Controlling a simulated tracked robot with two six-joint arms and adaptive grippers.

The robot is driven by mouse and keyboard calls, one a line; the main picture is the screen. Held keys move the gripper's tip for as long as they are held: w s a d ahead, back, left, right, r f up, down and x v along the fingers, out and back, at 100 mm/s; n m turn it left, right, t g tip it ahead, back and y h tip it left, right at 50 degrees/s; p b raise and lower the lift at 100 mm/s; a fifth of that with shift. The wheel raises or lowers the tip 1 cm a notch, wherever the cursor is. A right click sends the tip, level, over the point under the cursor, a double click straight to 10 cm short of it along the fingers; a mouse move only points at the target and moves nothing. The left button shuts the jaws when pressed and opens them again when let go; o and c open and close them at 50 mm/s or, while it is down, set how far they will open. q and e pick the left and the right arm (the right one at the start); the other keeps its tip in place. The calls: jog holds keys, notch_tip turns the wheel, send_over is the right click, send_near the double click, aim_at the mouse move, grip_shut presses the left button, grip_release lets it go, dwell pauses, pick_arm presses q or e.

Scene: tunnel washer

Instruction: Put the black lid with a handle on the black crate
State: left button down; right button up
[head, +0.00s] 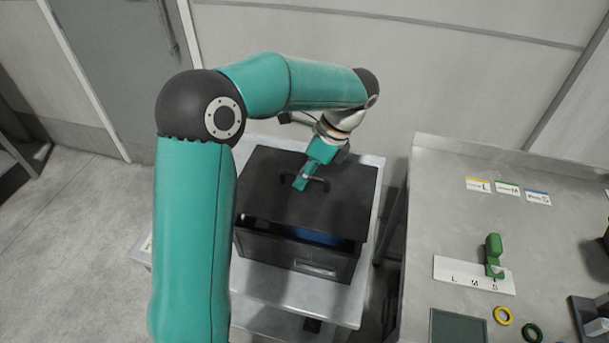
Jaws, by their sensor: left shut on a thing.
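The black lid (264,196) lies over the black crate (287,252) in the head view, partly hidden by my left arm. My left gripper (307,182) is shut on the lid's black handle. A gap shows between the lid's near edge and the crate's front wall, and something blue shows in it. The lid sits tilted or raised at the front; I cannot tell whether its far edge touches the crate. The crate stands on a light table (262,289). My right gripper is not in view.
A wall stands behind.

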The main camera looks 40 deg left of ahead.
aim_at(309, 187)
pick_arm(q)
jog(key=shift+s+f+b, duration=0.1)
jog(key=shift+f+b, duration=1.85)
jog(key=shift+f, duration=0.3)
jog(key=shift+f+b, duration=0.45)
jog(key=shift+f, duration=0.5)
jog(key=c, duration=1.1)
grip_release()
jog(key=v, duration=1.2)
jog(key=shift+f, duration=0.1)
